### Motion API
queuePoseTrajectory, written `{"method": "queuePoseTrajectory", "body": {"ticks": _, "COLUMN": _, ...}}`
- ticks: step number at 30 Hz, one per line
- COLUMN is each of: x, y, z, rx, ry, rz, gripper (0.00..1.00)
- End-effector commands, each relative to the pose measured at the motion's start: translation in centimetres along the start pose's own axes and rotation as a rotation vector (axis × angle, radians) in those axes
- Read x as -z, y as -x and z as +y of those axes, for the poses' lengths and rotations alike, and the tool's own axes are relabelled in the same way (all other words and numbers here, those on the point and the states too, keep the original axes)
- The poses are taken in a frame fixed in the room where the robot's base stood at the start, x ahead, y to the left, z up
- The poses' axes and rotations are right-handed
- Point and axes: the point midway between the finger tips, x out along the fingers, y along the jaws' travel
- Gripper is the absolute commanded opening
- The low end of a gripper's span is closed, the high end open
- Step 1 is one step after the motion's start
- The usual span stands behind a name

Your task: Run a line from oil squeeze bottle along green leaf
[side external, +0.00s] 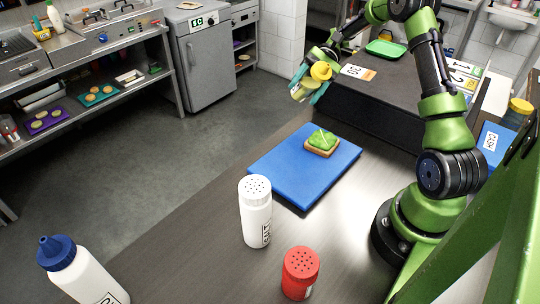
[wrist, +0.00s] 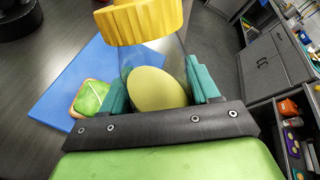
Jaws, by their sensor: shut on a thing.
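My gripper (side external: 312,88) is shut on the oil squeeze bottle (side external: 321,71), which has a yellow cap and a yellowish body. In the wrist view the bottle (wrist: 155,88) sits between the teal fingers (wrist: 160,90), its yellow cap at the top. The bottle is held tilted in the air, beyond the far edge of the blue board. The green leaf (side external: 321,138) lies on a slice of bread (side external: 321,150) on the blue board (side external: 285,180). In the wrist view the leaf (wrist: 92,97) is left of the gripper, with a pale line or rib on it.
A white shaker (side external: 256,212) and a red shaker (side external: 300,272) stand on the near counter. A white bottle with a blue cap (side external: 75,270) is at the lower left. A dark raised box-like surface with a green tray (side external: 386,48) is behind the board.

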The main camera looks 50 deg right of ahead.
Motion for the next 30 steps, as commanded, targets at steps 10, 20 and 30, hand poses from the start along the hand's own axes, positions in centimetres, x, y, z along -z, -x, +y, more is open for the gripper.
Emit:
{"method": "queuePoseTrajectory", "body": {"ticks": 10, "x": 0.7, "y": 0.2, "z": 0.3, "rx": -0.033, "ry": 0.232, "rz": 0.124, "gripper": 0.22}}
{"method": "queuePoseTrajectory", "body": {"ticks": 20, "x": 4.4, "y": 0.1, "z": 0.2, "rx": -0.019, "ry": 0.662, "rz": 0.419, "gripper": 0.22}}
{"method": "queuePoseTrajectory", "body": {"ticks": 30, "x": 6.0, "y": -0.4, "z": 1.0, "rx": -0.013, "ry": 0.863, "rz": 0.558, "gripper": 0.22}}
